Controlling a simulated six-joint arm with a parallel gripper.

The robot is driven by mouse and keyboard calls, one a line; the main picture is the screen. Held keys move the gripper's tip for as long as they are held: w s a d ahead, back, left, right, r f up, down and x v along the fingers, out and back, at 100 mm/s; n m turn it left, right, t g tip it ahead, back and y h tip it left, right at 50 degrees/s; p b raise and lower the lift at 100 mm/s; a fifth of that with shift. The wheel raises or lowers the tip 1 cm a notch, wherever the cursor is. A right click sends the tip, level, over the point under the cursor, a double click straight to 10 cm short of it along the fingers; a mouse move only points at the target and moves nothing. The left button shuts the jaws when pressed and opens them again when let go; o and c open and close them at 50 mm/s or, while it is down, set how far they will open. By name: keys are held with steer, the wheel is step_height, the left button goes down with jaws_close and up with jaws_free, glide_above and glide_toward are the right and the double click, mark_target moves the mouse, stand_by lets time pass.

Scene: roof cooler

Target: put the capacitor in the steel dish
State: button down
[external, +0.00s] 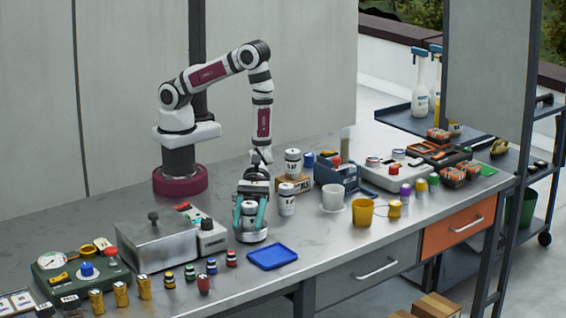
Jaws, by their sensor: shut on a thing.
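My gripper (250,219) points down with its teal fingers shut on a silver-white capacitor (249,210). The capacitor is upright between the fingers. The round steel dish (251,238) is directly below, and the capacitor appears to be over or within it. I cannot tell whether its bottom touches the dish. A similar labelled can (287,203) stands just right of the gripper, and another (293,163) sits on a small cardboard box.
A blue tray (273,257) lies in front of the dish. A lidded steel box (155,243) and a grey device (211,238) stand left. A white cup (333,197) and yellow mug (362,212) stand right. Small coloured parts line the front left.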

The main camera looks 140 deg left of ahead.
steer(key=shift+f, duration=0.2)
steer(key=shift+f, duration=0.1)
steer(key=shift+c, duration=1.3)
jaws_free()
